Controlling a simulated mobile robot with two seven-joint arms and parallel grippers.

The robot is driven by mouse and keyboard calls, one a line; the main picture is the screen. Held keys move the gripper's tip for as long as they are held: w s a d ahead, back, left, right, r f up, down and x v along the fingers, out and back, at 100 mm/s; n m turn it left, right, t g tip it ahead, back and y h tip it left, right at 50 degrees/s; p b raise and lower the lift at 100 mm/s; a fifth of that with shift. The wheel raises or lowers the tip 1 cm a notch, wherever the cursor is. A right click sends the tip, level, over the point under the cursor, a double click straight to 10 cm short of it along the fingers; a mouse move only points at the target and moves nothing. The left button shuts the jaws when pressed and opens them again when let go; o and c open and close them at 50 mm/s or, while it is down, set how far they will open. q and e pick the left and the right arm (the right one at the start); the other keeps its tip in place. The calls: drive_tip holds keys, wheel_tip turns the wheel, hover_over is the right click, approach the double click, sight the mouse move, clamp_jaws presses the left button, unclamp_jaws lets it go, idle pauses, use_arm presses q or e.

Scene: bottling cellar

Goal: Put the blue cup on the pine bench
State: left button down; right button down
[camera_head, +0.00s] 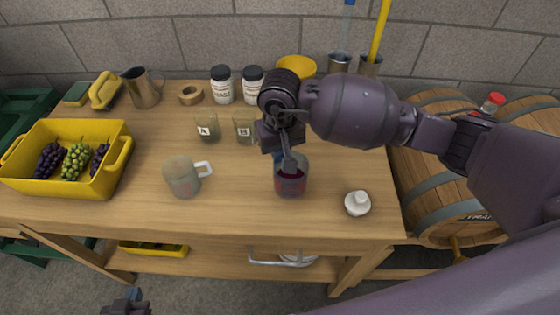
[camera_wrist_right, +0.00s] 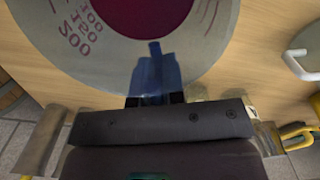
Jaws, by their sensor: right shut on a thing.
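I see no cup that is plainly blue in either view. My right gripper (camera_head: 285,160) reaches down over the wooden bench (camera_head: 235,215), its blue fingers shut on the wall of a clear beaker (camera_head: 291,187) with dark red liquid. In the right wrist view the fingers (camera_wrist_right: 155,78) pinch the rim of this beaker (camera_wrist_right: 75,45), which has red markings. I cannot tell whether its base touches the bench. My left gripper (camera_head: 125,303) shows only in part at the bottom edge, away from the bench; its jaws are unclear.
A frosted mug (camera_head: 182,177) stands left of the beaker, a white-capped item (camera_head: 357,203) to its right. Small jars A (camera_head: 207,128) and B (camera_head: 244,130) stand behind. The front middle is clear.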

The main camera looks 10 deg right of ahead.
sight(280, 161)
drive_tip(key=shift+f, duration=2)
drive_tip(key=shift+f, duration=0.15)
drive_tip(key=c, duration=1.7)
unclamp_jaws()
drive_tip(key=shift+f+b, duration=0.1)
drive_tip(key=shift+b, duration=0.2)
drive_tip(key=o, duration=0.5)
drive_tip(key=shift+r, duration=0.55)
wheel_tip(280, 161, up, 11)
drive_tip(key=shift+r+p, duration=0.2)
drive_tip(key=shift+p, duration=0.15)
